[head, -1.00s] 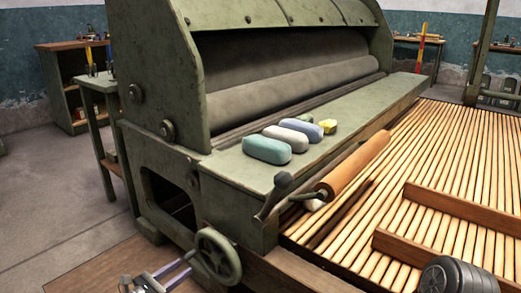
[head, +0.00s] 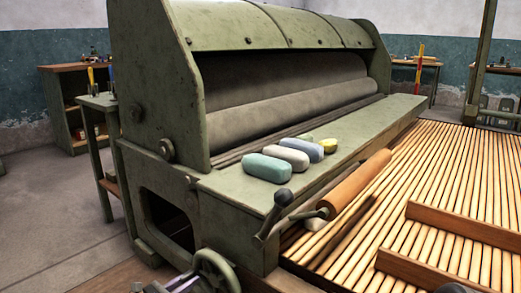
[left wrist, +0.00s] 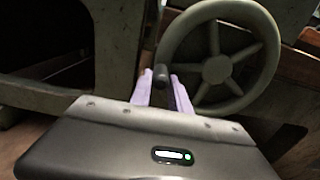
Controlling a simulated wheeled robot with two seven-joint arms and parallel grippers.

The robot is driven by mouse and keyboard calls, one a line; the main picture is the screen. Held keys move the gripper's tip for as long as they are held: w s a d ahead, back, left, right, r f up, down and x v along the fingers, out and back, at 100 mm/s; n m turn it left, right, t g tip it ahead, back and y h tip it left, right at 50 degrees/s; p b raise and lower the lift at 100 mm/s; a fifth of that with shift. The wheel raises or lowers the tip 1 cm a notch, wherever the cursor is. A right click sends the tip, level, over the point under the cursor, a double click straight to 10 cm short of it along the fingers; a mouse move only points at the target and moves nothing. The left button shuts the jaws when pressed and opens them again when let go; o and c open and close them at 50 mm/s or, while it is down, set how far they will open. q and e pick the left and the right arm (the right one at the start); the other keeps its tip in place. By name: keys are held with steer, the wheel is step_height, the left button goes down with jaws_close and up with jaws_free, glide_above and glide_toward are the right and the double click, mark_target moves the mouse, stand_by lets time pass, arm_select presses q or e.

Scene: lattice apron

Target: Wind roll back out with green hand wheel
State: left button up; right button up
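The green hand wheel (head: 214,271) is low on the near end of the green machine, cut by the bottom edge of the head view. In the left wrist view the wheel (left wrist: 217,68) shows its rim, spokes and hub. A dark handle peg (left wrist: 160,75) stands by its left rim. My left gripper (left wrist: 161,80) has its pale purple fingers either side of this peg, apparently with a gap; contact is unclear. In the head view only a bit of the left gripper (head: 181,284) shows. A grey roll (head: 290,112) lies inside the machine. My right gripper is not seen.
Several coloured blocks, including a teal one (head: 267,168), lie on the machine's ledge (head: 228,184). A tan roller (head: 356,182) and a black-knobbed lever (head: 275,212) are at its front corner. The slatted apron (head: 470,160) carries wooden bars (head: 462,226). A side table (head: 100,102) stands left.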

arm_select(q)
steer(key=shift+s+d, duration=0.1)
jaws_close()
